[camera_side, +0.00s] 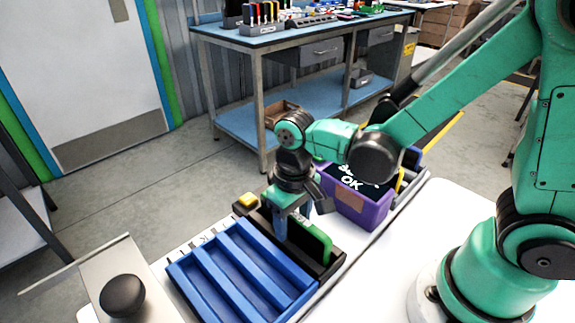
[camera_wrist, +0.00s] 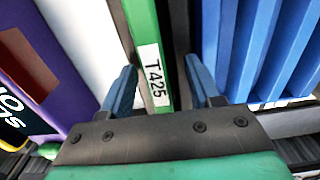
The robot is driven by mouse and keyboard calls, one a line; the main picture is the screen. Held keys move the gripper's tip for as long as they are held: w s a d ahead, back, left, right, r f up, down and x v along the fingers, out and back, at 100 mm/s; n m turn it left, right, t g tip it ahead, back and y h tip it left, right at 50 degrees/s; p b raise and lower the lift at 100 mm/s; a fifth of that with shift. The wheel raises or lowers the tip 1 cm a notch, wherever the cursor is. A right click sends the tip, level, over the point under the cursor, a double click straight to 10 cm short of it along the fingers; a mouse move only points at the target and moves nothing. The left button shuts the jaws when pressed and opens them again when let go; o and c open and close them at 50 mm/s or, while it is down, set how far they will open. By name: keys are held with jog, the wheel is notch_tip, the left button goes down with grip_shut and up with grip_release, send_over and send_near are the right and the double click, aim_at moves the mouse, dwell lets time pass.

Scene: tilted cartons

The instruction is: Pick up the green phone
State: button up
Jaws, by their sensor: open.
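The green phone (camera_side: 314,238) stands upright on edge in a black holder (camera_side: 329,270) beside the blue slotted tray. In the wrist view the green phone (camera_wrist: 146,30) shows as a narrow green edge with a white "T425" label. My gripper (camera_side: 296,222) is over the phone, pointing down. In the wrist view my gripper (camera_wrist: 160,68) is open, with one blue finger on each side of the phone's edge. Gaps show between the fingers and the phone. The phone's lower part is hidden in the holder.
The blue slotted tray (camera_side: 222,262) looks empty, to the left of the phone. A purple bin (camera_side: 369,214) marked "OK" stands just behind and right. White table surface is clear at the front right.

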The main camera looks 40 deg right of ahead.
jog(key=shift+f, duration=0.15)
jog(key=shift+c, duration=0.2)
grip_shut()
notch_tip(320, 180, up, 19)
jog(key=shift+a+f, duration=1.15)
jog(key=shift+f, duration=1.9)
jog(key=shift+a+f, duration=1.15)
jog(key=shift+f, duration=1.95)
jog(key=shift+a+f, duration=1.15)
jog(key=shift+f, duration=1.9)
